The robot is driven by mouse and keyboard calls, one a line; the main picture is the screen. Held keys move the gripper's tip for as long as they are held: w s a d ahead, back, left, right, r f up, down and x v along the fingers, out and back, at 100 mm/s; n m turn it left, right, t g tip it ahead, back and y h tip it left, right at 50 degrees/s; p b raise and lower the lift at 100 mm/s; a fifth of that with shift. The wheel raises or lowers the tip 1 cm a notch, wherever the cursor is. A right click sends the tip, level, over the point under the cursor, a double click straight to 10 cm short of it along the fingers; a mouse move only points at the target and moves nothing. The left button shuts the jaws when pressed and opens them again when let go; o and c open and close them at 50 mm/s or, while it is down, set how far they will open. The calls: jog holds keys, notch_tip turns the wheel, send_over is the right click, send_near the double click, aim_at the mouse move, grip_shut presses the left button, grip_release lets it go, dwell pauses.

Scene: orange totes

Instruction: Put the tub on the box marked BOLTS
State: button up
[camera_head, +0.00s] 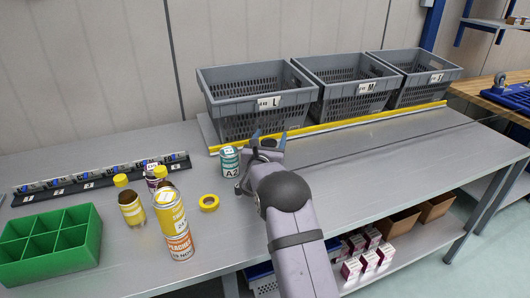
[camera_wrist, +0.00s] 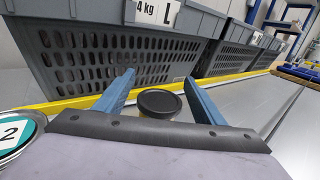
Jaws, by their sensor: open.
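A small round tub with a black lid (camera_wrist: 158,103) and a strip of yellow body stands between my fingers in the wrist view, close to the yellow strip. In the head view it is mostly hidden by my gripper (camera_head: 269,137). My gripper, also in the wrist view (camera_wrist: 159,77), is open, with one blue finger on each side of the tub. I cannot tell whether the fingers touch it. No box reading BOLTS is legible in either view.
Grey crates labelled L (camera_head: 268,102), M (camera_head: 364,88) and S (camera_head: 435,77) stand behind a yellow strip (camera_head: 335,124). A teal-and-white A2 can (camera_head: 230,162) is just left of my gripper. Bottles, a tape roll (camera_head: 209,202) and a green bin (camera_head: 50,245) are left.

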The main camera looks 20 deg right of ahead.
jog(key=b+v, duration=0.2)
jog(key=v, duration=0.8)
jog(key=shift+s+a, duration=0.2)
jog(key=shift+s, duration=0.1)
